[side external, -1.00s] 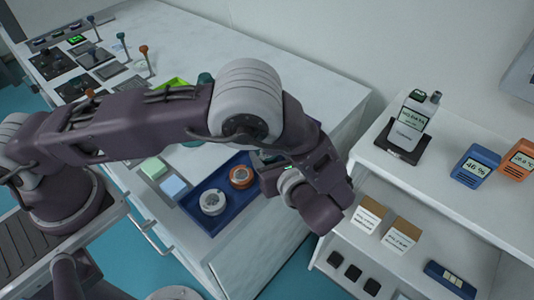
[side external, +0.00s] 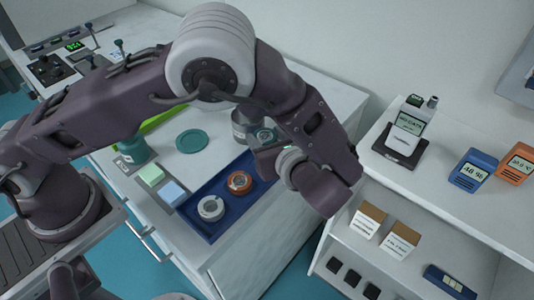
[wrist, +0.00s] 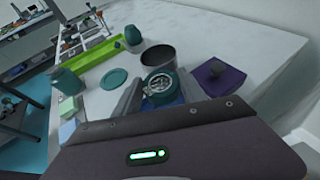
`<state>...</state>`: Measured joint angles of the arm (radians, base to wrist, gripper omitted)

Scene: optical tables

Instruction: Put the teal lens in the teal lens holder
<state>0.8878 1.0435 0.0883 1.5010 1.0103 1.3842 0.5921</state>
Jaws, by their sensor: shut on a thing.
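The teal lens (wrist: 159,87), a round clear disc in a teal ring, sits between the two fingers of my gripper (wrist: 160,94) in the wrist view. My gripper is shut on it and holds it above the tabletop, near the blue tray (side external: 203,234). Small posts with coloured tops stand at the far left; one with a teal top (side external: 119,44) may be the teal lens holder, though my arm partly hides that area.
The tray holds a white-ringed lens (side external: 210,208) and an orange-ringed lens (side external: 239,183). A grey pot (wrist: 157,58) stands close beyond my gripper. A teal jar (side external: 133,149), a teal disc (side external: 191,141) and a green tray (wrist: 97,62) lie left. A purple mat (wrist: 233,80) lies right.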

